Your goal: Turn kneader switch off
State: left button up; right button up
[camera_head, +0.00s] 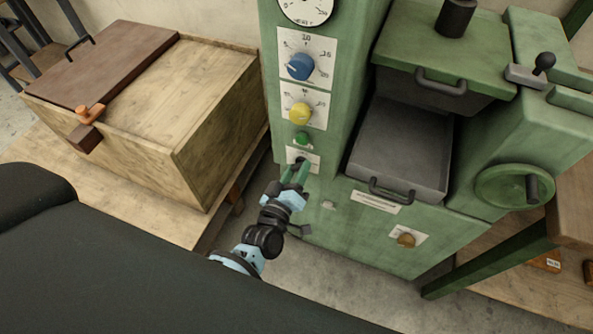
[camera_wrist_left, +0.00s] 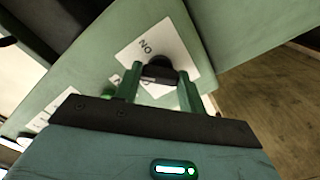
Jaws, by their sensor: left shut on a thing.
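The kneader (camera_head: 330,100) is a green machine in the middle of the head view. Low on its narrow front panel, below the yellow knob and the green button, is a white label plate with a dark switch (camera_head: 301,160). In the left wrist view the dark switch (camera_wrist_left: 158,71) sits on a white plate marked "NO" at its upper edge. My left gripper (camera_head: 296,175) reaches to this plate, its green fingers on either side of the switch. In the left wrist view the left gripper (camera_wrist_left: 160,88) is shut on the switch. My right gripper is not in view.
Above the switch are a green button (camera_head: 302,138), a yellow knob (camera_head: 300,113) and a blue knob (camera_head: 300,66). A grey tray (camera_head: 402,150) with a handle is to the right. A wooden chest (camera_head: 200,105) stands at the left, with a narrow floor gap between.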

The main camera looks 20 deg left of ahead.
pick_arm(q)
jog(key=n, duration=0.4)
jog(key=shift+n+b, duration=0.3)
jog(key=shift+b, duration=0.05)
jog(key=n, duration=0.3)
jog(key=shift+b, duration=0.35)
jog(key=shift+n, duration=0.7)
jog(key=o, duration=1)
jog(key=shift+s+a, duration=0.1)
jog(key=shift+s, duration=3.75)
